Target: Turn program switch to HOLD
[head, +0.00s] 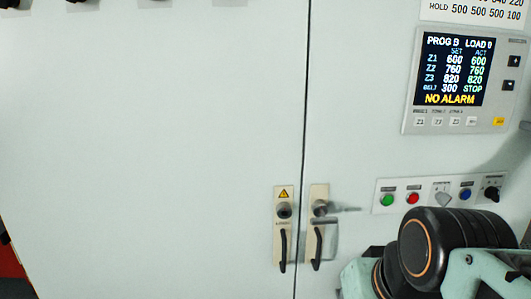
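A strip of controls (375,208) sits on the pale cabinet at the right, below the display. On it are a grey selector (443,199) and a black rotary knob (491,194). Their labels are too small to read, so I cannot tell which, if either, is the program switch or how it is set. The display (450,70) reads PROG B, LOAD 0, belt 300 STOP and NO ALARM. A plate (472,12) above it has a HOLD row, 500 500 500 100. My arm's links fill the lower right, just below the strip; my gripper is not in view.
A green button (387,200), a red button (413,198) and a blue button (465,194) share the strip. Two black door handles (283,250) (317,248) flank the door seam. A key-like part projects beside the right lock (320,208). The left door face is mostly bare.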

